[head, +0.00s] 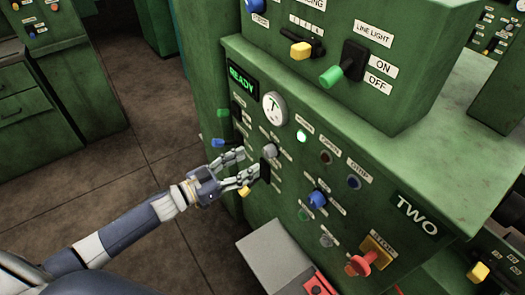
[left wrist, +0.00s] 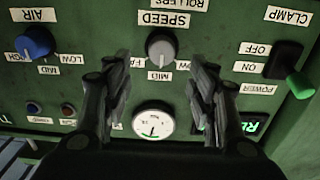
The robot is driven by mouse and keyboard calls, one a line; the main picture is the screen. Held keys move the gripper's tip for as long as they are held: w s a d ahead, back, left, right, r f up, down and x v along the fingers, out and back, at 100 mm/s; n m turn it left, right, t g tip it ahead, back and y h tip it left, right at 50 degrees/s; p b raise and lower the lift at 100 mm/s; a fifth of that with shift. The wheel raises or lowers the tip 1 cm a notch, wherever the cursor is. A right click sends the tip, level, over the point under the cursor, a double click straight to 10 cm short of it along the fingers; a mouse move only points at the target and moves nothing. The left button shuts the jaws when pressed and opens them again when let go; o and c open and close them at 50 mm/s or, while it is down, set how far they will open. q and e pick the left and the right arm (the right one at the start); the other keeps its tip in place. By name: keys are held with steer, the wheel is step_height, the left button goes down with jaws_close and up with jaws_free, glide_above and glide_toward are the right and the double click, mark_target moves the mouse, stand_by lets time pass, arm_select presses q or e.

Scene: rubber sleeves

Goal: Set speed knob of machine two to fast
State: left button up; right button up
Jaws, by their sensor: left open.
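Machine two is the green panel marked TWO (head: 417,215). Its grey speed knob (head: 270,150) is on the sloped face, below the round gauge; it also shows in the left wrist view (left wrist: 161,46), upside down, under the SPEED label (left wrist: 167,19). My left gripper (head: 246,166) is open and empty, close to the panel. In the left wrist view its fingers (left wrist: 160,72) stand on both sides of the knob, apart from it. My right gripper is not in view.
A blue AIR knob (left wrist: 38,42) and a green-tipped CLAMP lever (left wrist: 299,84) flank the speed knob in the left wrist view. A gauge (head: 274,108) and a READY display (head: 243,77) are above. A red knob (head: 368,262) is lower right. Floor (head: 130,150) is clear at left.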

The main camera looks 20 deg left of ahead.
mark_target(265, 153)
arm_select(q)
steer(key=x, duration=0.5)
steer(key=shift+w+p, duration=0.3)
steer(key=shift+p, duration=0.1)
steer(key=shift+w+d, duration=0.45)
steer(key=shift+w, duration=0.1)
steer(key=c, duration=1)
steer(key=shift+c, duration=0.3)
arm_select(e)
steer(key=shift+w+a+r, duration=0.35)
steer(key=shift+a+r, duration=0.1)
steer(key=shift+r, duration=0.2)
